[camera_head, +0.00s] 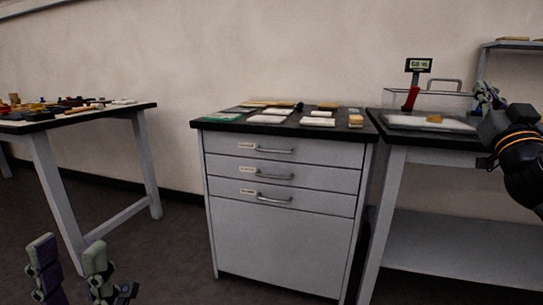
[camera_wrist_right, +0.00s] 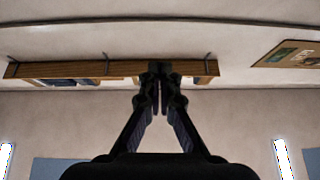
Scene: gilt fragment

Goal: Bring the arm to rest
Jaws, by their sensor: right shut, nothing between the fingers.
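My right gripper (camera_head: 484,97) is raised at the right of the head view, above and in front of the right-hand table, with its dark, orange-ringed arm coming in from the right edge. In the right wrist view my right gripper (camera_wrist_right: 160,88) has its two fingers together at the tips, with nothing between them. My left gripper (camera_head: 69,245) is low at the bottom left of the head view, pointing up, its two fingers apart and empty. Most of the left arm is out of view.
A grey drawer cabinet (camera_head: 284,240) stands mid-view with flat pieces on its black top. The right table (camera_head: 398,142) holds a clear-walled case (camera_head: 450,101), a display (camera_head: 418,65) and a yellowish piece (camera_head: 434,119). A left table (camera_head: 90,116) holds tools. Floor (camera_head: 165,265) between is clear.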

